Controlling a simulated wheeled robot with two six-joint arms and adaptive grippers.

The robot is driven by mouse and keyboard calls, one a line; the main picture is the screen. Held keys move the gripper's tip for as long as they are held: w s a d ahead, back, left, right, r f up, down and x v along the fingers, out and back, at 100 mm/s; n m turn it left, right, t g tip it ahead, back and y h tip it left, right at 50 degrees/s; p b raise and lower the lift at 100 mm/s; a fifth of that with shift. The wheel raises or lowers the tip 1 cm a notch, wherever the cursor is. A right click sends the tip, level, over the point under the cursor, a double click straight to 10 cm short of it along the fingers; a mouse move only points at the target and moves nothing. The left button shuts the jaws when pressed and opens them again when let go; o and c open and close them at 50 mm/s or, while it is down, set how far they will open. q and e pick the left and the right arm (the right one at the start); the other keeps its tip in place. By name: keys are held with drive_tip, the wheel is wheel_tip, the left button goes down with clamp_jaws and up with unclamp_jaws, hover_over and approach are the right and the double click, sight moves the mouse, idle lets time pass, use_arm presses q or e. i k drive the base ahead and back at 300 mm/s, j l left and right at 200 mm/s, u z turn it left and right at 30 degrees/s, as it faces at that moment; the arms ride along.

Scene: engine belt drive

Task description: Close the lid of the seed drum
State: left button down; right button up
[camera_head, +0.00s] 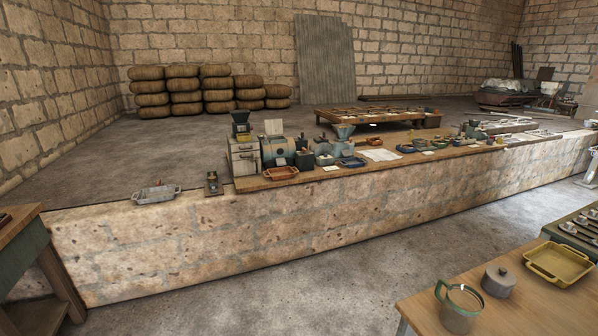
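A small blue drum (278,150), which looks like the seed drum, lies among machines on the wooden top of the long stone wall, left of the picture's middle. A pale flat panel (273,128) stands upright at its top left; it may be the raised lid, but it is too small to be sure. The drum's inside does not show. Neither of my grippers is in view.
A drawer cabinet (243,158) stands just left of the drum, and an orange tray (281,173) lies in front. A blue funnel (344,131) stands to the right. Grey floor (390,245) lies clear before the wall.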

sight(273, 127)
drive_tip(key=i+u, duration=0.45)
drive_tip(key=i, duration=1.5)
drive_tip(key=i+l+z, duration=0.15)
drive_tip(key=i+z, duration=0.2)
drive_tip(key=i, duration=0.15)
drive_tip(key=i+z, duration=0.35)
drive_tip(key=i+j+z, duration=0.15)
drive_tip(key=i+z, duration=0.15)
drive_tip(key=i, duration=0.3)
